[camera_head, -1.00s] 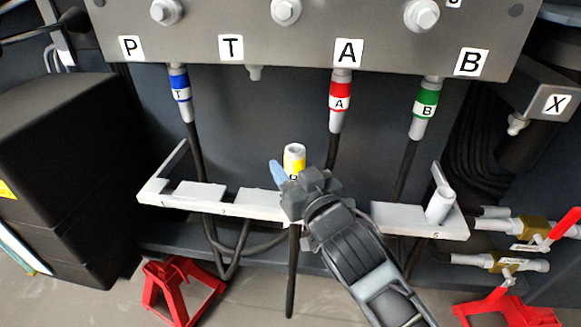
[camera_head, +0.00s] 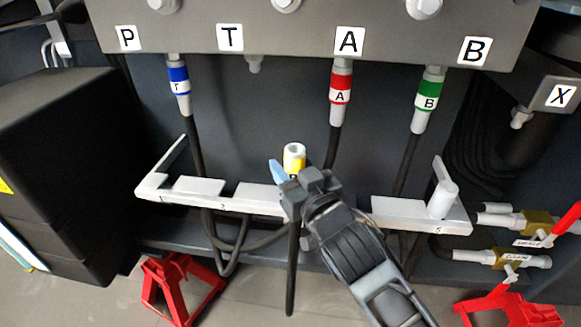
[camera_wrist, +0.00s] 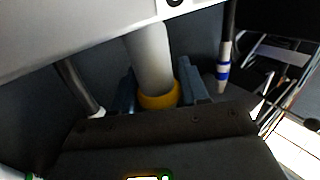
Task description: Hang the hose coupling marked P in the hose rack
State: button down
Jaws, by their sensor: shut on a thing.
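The hose coupling with a yellow band (camera_head: 294,160) stands about upright at the middle of the white hose rack (camera_head: 200,204). Its letter is partly covered but looks like P. My gripper (camera_head: 290,177) is shut on it; a blue finger shows at its left. In the wrist view the coupling's grey body and yellow band (camera_wrist: 158,98) sit between the blue fingers of my gripper (camera_wrist: 160,88). A dark hose (camera_head: 292,275) hangs below my gripper. My gripper hides that part of the rack, so I cannot tell whether the coupling is seated in a slot.
Above, the blue T coupling (camera_head: 179,84) hangs under label P, the red A coupling (camera_head: 341,90) under A, the green B coupling (camera_head: 428,98) under B. The port under T (camera_head: 254,64) is empty. A grey peg (camera_head: 444,198) stands at the rack's right end.

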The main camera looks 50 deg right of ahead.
jog(key=shift+f+b, duration=1.9)
jog(key=shift+f, duration=0.15)
jog(key=c, duration=0.5)
grip_release()
jog(key=shift+f, duration=0.1)
jog(key=shift+f, duration=0.1)
jog(key=shift+r+v, duration=0.2)
jog(key=shift+v, duration=3.75)
